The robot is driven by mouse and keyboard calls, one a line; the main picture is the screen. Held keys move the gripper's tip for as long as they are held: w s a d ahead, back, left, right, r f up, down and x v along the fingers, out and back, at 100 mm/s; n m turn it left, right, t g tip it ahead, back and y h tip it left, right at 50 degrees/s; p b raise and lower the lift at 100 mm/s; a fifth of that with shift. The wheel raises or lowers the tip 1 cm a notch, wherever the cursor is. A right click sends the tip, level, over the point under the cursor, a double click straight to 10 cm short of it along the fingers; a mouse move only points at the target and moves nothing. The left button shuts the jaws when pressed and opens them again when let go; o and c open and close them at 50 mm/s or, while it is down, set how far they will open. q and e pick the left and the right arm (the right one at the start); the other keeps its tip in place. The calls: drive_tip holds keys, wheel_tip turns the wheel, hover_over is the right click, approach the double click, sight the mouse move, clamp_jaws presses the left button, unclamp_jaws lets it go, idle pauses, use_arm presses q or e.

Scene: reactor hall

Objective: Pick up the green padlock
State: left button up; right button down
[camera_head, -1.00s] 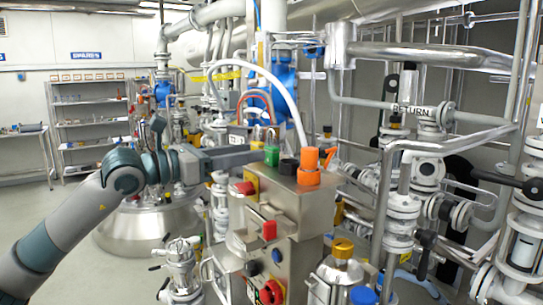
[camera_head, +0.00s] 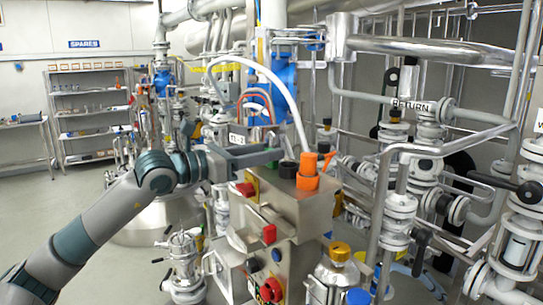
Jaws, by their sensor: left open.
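My left gripper (camera_head: 272,153) reaches in from the left over the top of the steel control box (camera_head: 308,205). It is open, with its fingers at the row of padlocks on the box top. The green padlock is at the left end of that row and is now almost wholly hidden by my gripper's fingers. I cannot tell whether the fingers touch it or stand around it. A black padlock (camera_head: 288,169) and an orange padlock (camera_head: 307,172) stand just to the right of my gripper. My right gripper is not in view.
The box front carries red and yellow switches (camera_head: 246,189). Pipes and valves (camera_head: 403,205) crowd the right side.

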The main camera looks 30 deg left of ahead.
sight(270, 134)
use_arm(q)
drive_tip(key=c, duration=0.8)
drive_tip(key=shift+o, duration=0.2)
drive_tip(key=shift+r, duration=0.25)
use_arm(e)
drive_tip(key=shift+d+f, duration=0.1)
